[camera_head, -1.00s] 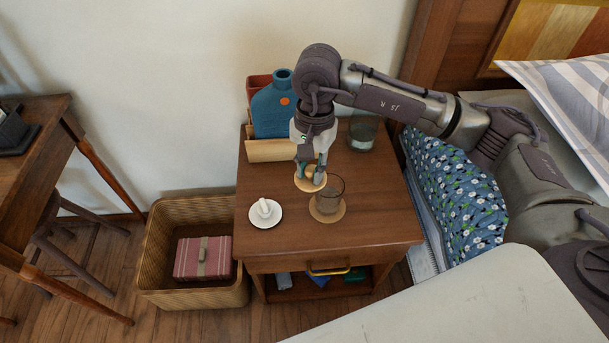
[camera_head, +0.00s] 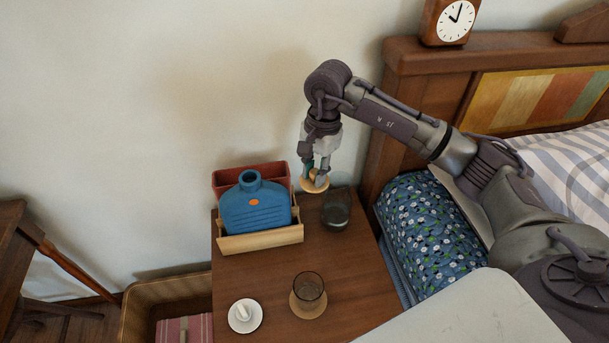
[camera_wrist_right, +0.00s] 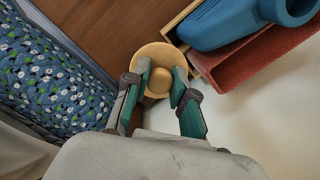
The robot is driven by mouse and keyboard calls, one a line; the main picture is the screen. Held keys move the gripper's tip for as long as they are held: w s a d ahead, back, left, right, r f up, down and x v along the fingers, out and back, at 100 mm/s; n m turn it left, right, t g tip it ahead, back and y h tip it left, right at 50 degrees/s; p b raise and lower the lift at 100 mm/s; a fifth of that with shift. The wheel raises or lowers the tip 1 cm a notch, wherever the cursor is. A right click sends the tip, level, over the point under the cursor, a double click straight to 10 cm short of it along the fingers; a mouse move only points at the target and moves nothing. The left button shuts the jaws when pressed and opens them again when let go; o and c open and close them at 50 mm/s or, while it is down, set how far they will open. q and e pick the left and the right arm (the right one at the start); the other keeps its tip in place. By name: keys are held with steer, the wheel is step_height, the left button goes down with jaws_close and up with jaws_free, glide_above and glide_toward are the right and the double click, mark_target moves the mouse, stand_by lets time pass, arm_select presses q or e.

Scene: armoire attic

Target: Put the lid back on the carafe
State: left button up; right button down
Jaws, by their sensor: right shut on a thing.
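My right gripper (camera_head: 316,171) is shut on the knob of a round, pale wooden lid (camera_head: 313,188), holding it in the air. The right wrist view shows the lid (camera_wrist_right: 158,55) between the green finger pads (camera_wrist_right: 160,83). The carafe (camera_head: 336,212), dark clear glass, stands upright at the back right of the bedside table. In the head view the lid is just up and left of the carafe's mouth, its edge near the carafe's rim; the exact height gap cannot be told. The carafe is not discernible in the right wrist view. My left gripper is not in view.
A blue bottle (camera_head: 255,212) stands in a wooden holder (camera_head: 262,240) left of the carafe, before a red box (camera_head: 228,181). A tumbler (camera_head: 308,288) on a coaster and a white saucer (camera_head: 256,325) are at the table front. A flowered pillow (camera_head: 430,222) lies right.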

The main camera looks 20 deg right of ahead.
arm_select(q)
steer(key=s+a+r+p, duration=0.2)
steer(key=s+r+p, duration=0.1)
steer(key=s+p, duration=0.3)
arm_select(e)
steer(key=w+d+r+m+t, duration=0.1)
steer(key=d+r+m, duration=0.1)
steer(key=d+m, duration=0.75)
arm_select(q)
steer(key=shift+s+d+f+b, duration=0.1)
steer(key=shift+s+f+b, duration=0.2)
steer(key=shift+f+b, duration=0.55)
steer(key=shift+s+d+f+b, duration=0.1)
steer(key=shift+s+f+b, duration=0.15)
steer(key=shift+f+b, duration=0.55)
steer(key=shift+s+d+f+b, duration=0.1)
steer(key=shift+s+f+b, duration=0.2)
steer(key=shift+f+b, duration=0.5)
arm_select(e)
step_height(320, 180, down, 6)
steer(key=a+m, duration=0.1)
steer(key=shift+w+a+f+m, duration=0.15)
steer(key=shift+w+a+m, duration=0.1)
steer(key=shift+m, duration=0.1)
arm_select(q)
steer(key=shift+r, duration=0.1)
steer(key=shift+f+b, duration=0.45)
steer(key=shift+b, duration=0.1)
arm_select(e)
steer(key=shift+f, duration=0.1)
